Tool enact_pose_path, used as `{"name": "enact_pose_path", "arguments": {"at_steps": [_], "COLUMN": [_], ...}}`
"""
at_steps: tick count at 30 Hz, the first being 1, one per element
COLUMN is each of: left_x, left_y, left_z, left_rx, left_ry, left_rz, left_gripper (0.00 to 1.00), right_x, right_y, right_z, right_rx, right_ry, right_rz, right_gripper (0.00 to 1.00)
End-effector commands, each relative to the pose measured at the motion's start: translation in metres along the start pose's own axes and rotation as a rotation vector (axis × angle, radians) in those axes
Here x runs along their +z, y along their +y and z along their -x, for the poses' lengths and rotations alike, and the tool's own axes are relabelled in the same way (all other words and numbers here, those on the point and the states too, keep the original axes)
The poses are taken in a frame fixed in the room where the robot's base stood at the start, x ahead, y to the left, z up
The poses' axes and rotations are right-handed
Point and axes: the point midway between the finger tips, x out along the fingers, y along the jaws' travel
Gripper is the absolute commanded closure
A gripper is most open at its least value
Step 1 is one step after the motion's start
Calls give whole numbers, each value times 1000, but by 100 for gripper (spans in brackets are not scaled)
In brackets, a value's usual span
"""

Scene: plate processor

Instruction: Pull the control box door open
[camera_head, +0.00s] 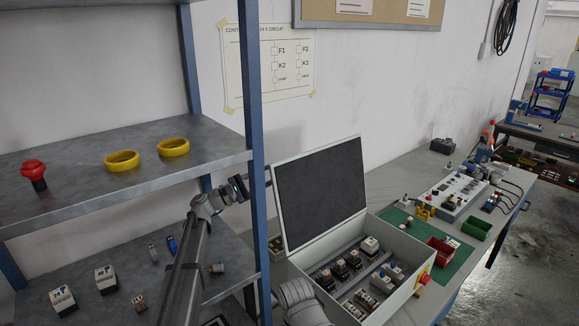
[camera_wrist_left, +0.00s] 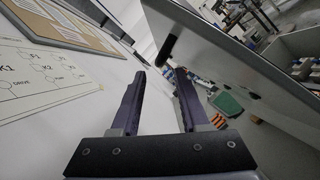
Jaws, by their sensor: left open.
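The control box (camera_head: 424,263) sits on the workbench. Its door (camera_head: 318,195) stands raised and wide open, with its dark inner face and light frame toward me. My left gripper (camera_head: 268,180) is at the door's left edge, partly hidden by the blue shelf post. In the left wrist view the left gripper (camera_wrist_left: 160,85) is open, with nothing between its fingers. There the grey door (camera_wrist_left: 225,50) slants across the upper right, with a black handle (camera_wrist_left: 170,47) just beyond the fingertips. The handle is hidden in the head view. My right gripper is not in view.
A blue-posted shelf (camera_head: 120,178) with a red button (camera_head: 33,173) and yellow rings (camera_head: 122,160) stands close at left. The wall (camera_head: 385,80) is behind the door. A green mat (camera_head: 453,262) with red and green bins lies right of the box.

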Motion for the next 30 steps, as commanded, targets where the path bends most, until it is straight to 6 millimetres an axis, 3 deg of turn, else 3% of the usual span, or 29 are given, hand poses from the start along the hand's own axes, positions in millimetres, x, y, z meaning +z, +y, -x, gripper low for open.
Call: {"name": "enact_pose_path", "arguments": {"at_steps": [12, 22, 30], "left_x": [1, 0, 0], "left_y": [1, 0, 0], "left_z": [-61, -66, -66], "left_rx": [-2, -1, -1], "left_ry": [-2, -1, -1], "left_rz": [0, -1, -1], "left_gripper": [55, 55, 86], "right_x": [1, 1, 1], "right_y": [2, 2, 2], "right_z": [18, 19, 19], "right_rx": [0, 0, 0], "right_ry": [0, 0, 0], "right_rz": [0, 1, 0], "right_gripper": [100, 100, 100]}}
